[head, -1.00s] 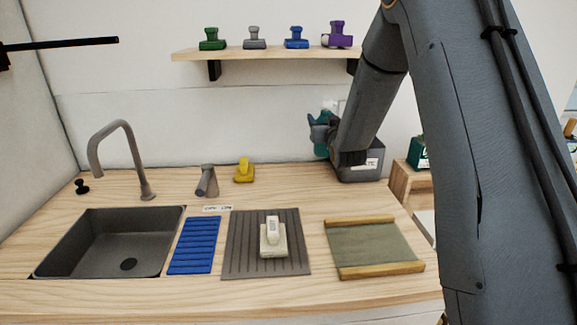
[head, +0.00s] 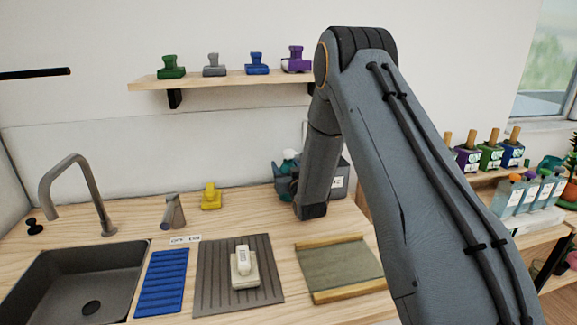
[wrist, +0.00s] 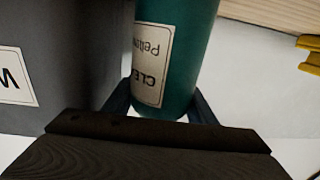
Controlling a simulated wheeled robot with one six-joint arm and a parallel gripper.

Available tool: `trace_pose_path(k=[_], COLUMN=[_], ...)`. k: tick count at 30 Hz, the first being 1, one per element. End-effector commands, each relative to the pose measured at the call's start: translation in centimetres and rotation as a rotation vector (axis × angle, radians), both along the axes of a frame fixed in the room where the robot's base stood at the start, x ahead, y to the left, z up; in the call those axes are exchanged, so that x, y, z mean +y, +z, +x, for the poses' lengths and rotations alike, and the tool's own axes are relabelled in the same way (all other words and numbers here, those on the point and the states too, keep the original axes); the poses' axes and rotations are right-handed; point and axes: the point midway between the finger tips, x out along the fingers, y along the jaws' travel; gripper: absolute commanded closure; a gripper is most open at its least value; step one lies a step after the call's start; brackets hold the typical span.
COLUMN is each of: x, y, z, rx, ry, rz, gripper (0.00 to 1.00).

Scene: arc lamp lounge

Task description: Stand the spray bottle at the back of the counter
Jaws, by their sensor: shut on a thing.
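The spray bottle is a teal cylinder (wrist: 182,50) with a pale label, its lettering upside down in the wrist view. My gripper (wrist: 163,105) is shut on it, with one dark finger on each side. In the head view a teal part of the bottle (head: 288,162) shows at the back right of the wooden counter (head: 225,225), just left of my forearm. My gripper is mostly hidden there behind the arm. I cannot tell whether the bottle's base touches the counter.
A dark grey bin (head: 338,180) with a white label stands right beside the bottle; its wall (wrist: 60,60) fills the wrist view's left. A yellow object (head: 211,197) and a grey one (head: 173,211) stand further left at the back. A shelf (head: 225,78) hangs above.

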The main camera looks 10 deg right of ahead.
Motion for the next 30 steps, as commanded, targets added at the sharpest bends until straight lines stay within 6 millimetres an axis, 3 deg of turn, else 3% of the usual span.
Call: trace_pose_path(k=[12,13,14,25,30], x=[-0.1,-0.1,-0.1,-0.1,-0.3], y=[-0.4,-0.5,-0.5,0.0,-0.3], z=[0.1,0.0,0.0,0.0,-2.4], rx=[-0.002,0.0,0.0,-0.001,0.001], ry=[-0.001,-0.001,-0.001,-0.001,-0.001], rz=[0.0,0.0,0.0,0.0,0.0], gripper=[1.0,0.45,0.41,0.41,0.41])
